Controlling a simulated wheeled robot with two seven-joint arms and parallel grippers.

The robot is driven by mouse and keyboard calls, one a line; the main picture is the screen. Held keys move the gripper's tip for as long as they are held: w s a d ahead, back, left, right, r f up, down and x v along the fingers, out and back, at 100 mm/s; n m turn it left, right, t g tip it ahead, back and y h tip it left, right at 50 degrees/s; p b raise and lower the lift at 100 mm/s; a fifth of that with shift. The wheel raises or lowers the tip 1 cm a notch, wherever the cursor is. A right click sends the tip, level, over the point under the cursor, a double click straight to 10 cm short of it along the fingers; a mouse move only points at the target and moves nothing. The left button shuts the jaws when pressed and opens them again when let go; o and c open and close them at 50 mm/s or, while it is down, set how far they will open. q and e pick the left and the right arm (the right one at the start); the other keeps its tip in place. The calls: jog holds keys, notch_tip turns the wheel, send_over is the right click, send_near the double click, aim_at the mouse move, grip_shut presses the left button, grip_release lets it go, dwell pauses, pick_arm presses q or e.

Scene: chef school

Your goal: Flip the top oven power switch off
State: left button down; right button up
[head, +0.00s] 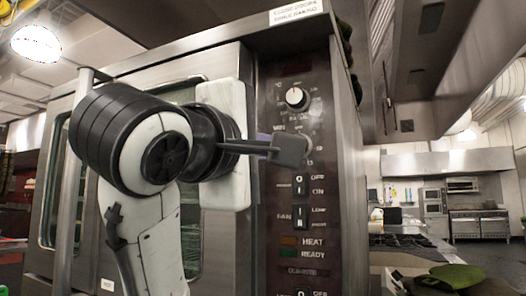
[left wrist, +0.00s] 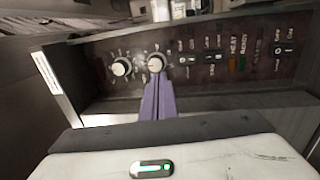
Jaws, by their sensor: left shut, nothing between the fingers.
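The oven's dark control panel (head: 288,255) faces me in the head view. The top power switch (head: 299,185), a small rocker marked OFF above and ON below, sits under the knobs; I cannot tell which side is pressed. In the left wrist view the power switch (left wrist: 187,60) lies just right of the second knob (left wrist: 156,63). My left gripper (head: 298,151) is shut and empty, in front of the panel just above the switch, covering the second knob in the head view. Its purple fingers (left wrist: 156,86) point at that knob in the left wrist view. My right gripper is not in view.
The upper knob (head: 296,97) is above my gripper. The FAN switch (head: 303,217) and the HEAT and READY lights (head: 288,240) are below the power switch. Another switch (head: 301,293) is at the bottom edge. The oven door handle (head: 68,200) stands at left.

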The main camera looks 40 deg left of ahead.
pick_arm(q)
jog(key=shift+s+b, duration=0.95)
jog(key=shift+s, duration=0.05)
